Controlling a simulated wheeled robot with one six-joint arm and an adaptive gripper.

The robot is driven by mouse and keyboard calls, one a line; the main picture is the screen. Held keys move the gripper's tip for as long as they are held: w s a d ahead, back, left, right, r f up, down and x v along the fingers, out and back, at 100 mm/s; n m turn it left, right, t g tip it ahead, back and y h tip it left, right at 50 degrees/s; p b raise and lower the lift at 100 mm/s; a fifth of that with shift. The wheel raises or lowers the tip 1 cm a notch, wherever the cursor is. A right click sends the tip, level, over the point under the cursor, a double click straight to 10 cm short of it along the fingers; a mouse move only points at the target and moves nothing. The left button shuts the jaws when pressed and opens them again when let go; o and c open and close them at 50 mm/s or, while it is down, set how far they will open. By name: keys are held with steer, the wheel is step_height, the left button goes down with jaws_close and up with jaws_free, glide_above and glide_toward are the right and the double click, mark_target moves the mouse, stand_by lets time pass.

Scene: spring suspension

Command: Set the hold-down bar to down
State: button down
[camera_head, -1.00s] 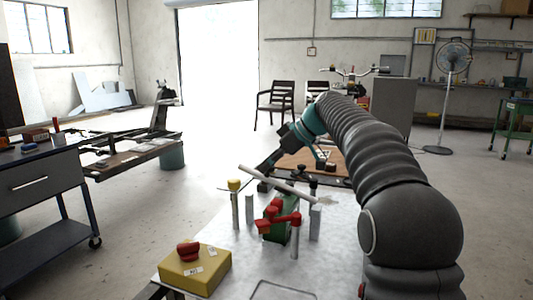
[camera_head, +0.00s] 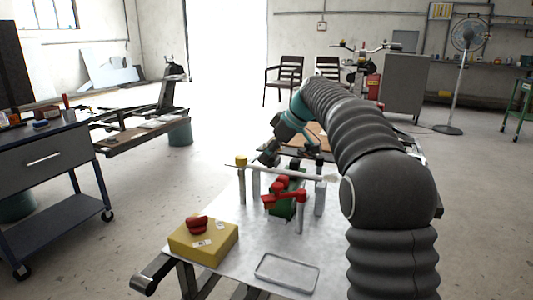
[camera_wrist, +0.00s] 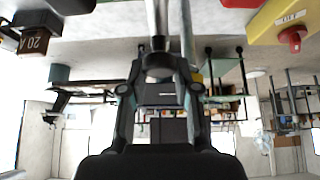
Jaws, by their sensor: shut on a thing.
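The hold-down bar (camera_head: 305,175) is a long pale grey bar on the metal bench. In the head view it runs nearly level, from near a yellow-capped post (camera_head: 241,161) at left to above a grey post (camera_head: 320,198) at right. A green block (camera_head: 284,207) with red handles (camera_head: 283,192) stands below it. My gripper (camera_head: 269,156) is behind the bar, partly hidden by my arm. In the wrist view my gripper (camera_wrist: 158,72) is shut around a dark round end with a grey rod running up from it. Whether the bar rests on its posts is unclear.
A shallow tray outline (camera_head: 287,272) lies at the front. A tool cart (camera_head: 45,160) stands to the left, with open floor between.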

steer(key=shift+d+f, duration=0.1)
steer(key=shift+f, duration=0.1)
steer(key=c, duration=0.8)
jaws_free()
steer(key=shift+c, duration=0.2)
steer(key=shift+r, duration=0.1)
steer(key=shift+r, duration=0.2)
steer(key=v, duration=1.1)
steer(key=shift+d+r, duration=0.2)
steer(key=shift+s, duration=0.1)
